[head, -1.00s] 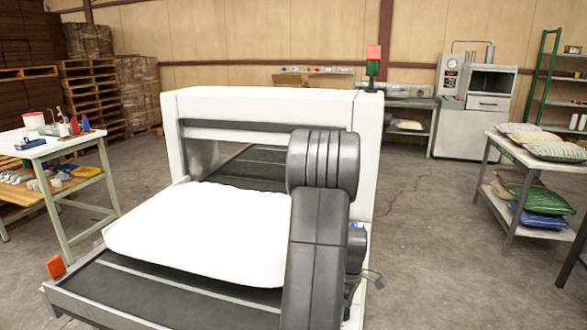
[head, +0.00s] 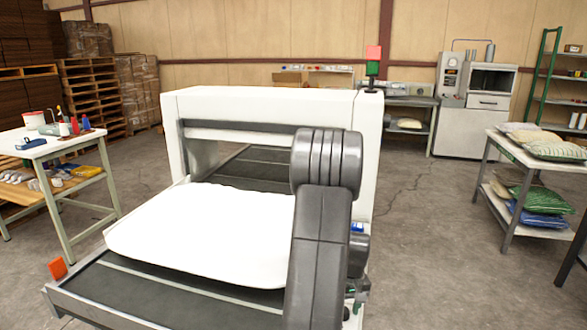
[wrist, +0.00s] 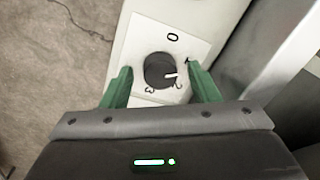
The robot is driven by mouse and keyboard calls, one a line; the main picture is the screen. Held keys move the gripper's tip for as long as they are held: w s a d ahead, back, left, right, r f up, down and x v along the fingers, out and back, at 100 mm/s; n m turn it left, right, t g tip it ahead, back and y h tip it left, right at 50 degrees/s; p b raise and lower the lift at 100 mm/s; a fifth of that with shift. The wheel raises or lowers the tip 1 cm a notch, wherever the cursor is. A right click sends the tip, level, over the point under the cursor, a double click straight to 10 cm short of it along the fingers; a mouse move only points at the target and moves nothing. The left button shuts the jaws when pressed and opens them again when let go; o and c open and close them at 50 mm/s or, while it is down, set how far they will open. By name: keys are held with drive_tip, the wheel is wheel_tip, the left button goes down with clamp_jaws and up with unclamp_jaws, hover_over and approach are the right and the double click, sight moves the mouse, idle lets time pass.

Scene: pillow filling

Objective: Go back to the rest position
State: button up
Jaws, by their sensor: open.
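In the wrist view my gripper (wrist: 162,84) has its two green fingers spread apart, with nothing held between them. A black rotary knob (wrist: 160,71) on a white dial plate shows between and beyond the fingertips. Its white mark points to the right, near the 2. In the head view my grey arm rises in front of the machine's right side, and my gripper is mostly hidden behind it, low at the right. A white pillow (head: 200,235) lies flat on the dark conveyor (head: 180,297) in front of the white machine (head: 260,105).
A table with bottles and tools (head: 35,145) stands at the left. A rack with several pillows (head: 525,160) stands at the right. A red and green signal light (head: 373,60) tops the machine. Floor is open between the machine and the right rack.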

drive_tip(key=m+p, duration=0.1)
drive_tip(key=m, duration=0.3)
idle(0.6)
